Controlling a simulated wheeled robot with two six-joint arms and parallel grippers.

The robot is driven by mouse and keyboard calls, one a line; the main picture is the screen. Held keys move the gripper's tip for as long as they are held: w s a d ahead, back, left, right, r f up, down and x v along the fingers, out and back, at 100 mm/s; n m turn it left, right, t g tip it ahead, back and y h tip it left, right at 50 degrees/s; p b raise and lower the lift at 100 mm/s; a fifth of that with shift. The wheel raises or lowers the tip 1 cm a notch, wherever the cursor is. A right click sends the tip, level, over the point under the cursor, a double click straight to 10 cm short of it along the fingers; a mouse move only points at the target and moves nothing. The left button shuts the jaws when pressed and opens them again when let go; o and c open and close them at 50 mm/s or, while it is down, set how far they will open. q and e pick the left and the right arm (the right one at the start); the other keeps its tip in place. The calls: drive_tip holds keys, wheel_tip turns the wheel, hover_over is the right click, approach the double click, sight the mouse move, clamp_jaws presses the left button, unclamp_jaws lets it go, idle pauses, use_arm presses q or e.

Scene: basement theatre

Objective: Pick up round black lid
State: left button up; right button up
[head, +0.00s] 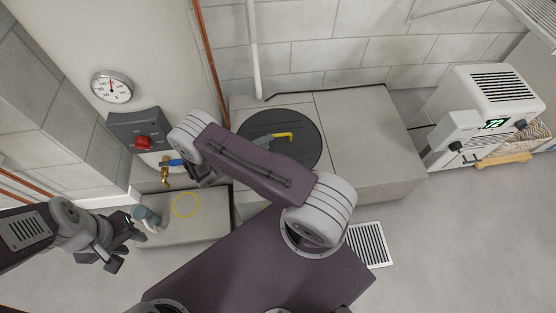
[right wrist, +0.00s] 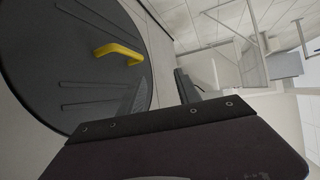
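The round black lid (head: 300,150) lies flat on the pale block top by the wall, with a yellow bar handle (head: 283,136) on it. In the head view my right arm's purple link crosses in front of its lower part. In the right wrist view the ribbed lid (right wrist: 75,85) and its yellow handle (right wrist: 120,52) fill the left side. My right gripper (right wrist: 160,88) is open and empty, its fingers beside the handle and apart from it. My left gripper (head: 125,247) is open and empty at the left, far from the lid.
A low ledge (head: 205,230) with a yellow ring (head: 186,204) and a grey cylinder (head: 146,216) lies left of the lid. A red-knobbed panel (head: 140,128) and gauge (head: 111,86) are on the tank. A white appliance (head: 485,105) stands right. The block top (head: 365,130) right of the lid is clear.

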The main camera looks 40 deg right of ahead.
sight(274, 144)
drive_tip(key=f+n+t, duration=0.1)
drive_tip(key=f, duration=0.1)
drive_tip(key=w+f+n+t+b, duration=0.1)
drive_tip(key=f+n, duration=0.1)
drive_tip(key=w+f+n+t+h+b, duration=0.1)
drive_tip(key=f, duration=0.2)
drive_tip(key=shift+a, duration=0.35)
drive_tip(key=shift+w+a+f+n, duration=0.1)
drive_tip(key=shift+w+f+n, duration=0.1)
drive_tip(key=shift+n, duration=0.4)
drive_tip(key=shift+t, duration=0.3)
drive_tip(key=b+x, duration=0.2)
drive_tip(key=x, duration=0.1)
drive_tip(key=shift+d+f, duration=0.1)
drive_tip(key=shift+d, duration=0.1)
drive_tip(key=shift+w+d, duration=0.1)
drive_tip(key=shift+d, duration=0.1)
drive_tip(key=b+x, duration=0.3)
drive_tip(key=x, duration=0.1)
drive_tip(key=shift+d+f, duration=0.2)
drive_tip(key=shift+w+d, duration=0.15)
drive_tip(key=shift+d, duration=0.15)
use_arm(q)
wheel_tip(274, 144, down, 10)
use_arm(e)
drive_tip(key=shift+r, duration=0.15)
clamp_jaws()
